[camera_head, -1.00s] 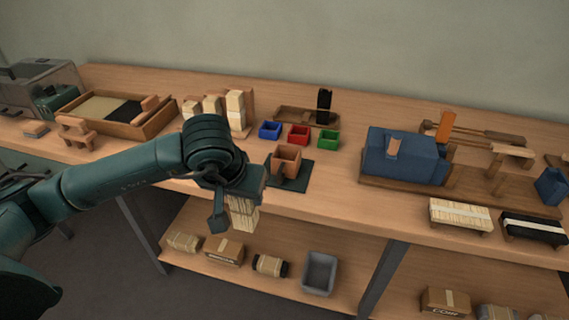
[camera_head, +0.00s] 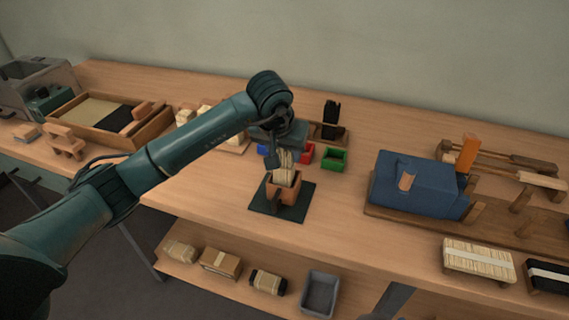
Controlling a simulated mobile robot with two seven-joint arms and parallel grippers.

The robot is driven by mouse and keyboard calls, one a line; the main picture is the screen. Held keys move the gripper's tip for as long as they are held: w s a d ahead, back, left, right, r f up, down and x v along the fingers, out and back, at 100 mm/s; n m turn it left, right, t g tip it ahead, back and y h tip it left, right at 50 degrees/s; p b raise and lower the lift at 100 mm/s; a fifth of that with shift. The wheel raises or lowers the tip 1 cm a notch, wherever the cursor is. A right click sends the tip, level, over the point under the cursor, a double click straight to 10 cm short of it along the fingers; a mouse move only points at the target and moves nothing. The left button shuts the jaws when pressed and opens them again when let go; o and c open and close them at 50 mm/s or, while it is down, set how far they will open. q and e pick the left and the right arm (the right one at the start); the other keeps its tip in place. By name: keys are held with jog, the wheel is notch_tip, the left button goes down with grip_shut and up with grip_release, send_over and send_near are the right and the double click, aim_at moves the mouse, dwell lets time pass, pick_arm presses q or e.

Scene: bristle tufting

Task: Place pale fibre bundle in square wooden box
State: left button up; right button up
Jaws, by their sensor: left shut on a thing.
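The pale fibre bundle (camera_head: 287,173) stands upright with its lower end at the square wooden box (camera_head: 283,193). The box hides that lower end, so I cannot tell how deep it sits. The box stands on a dark green mat (camera_head: 262,206). My left gripper (camera_head: 277,162) is above the box, shut on the bundle. The arm partly hides the fingers and the bundle's top. My right gripper is not in view.
Blue, red (camera_head: 307,153) and green (camera_head: 334,159) trays stand just behind the box. A blue block-shaped machine (camera_head: 420,187) is on the right. A shallow wooden tray (camera_head: 150,132) lies at the left. The bench in front of the mat is clear.

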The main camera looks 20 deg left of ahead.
aim_at(284, 164)
pick_arm(q)
notch_tip(284, 164, down, 4)
jog(key=shift+r, duration=0.1)
jog(key=shift+f, duration=0.25)
jog(key=o, duration=1)
jog(key=shift+r, duration=0.1)
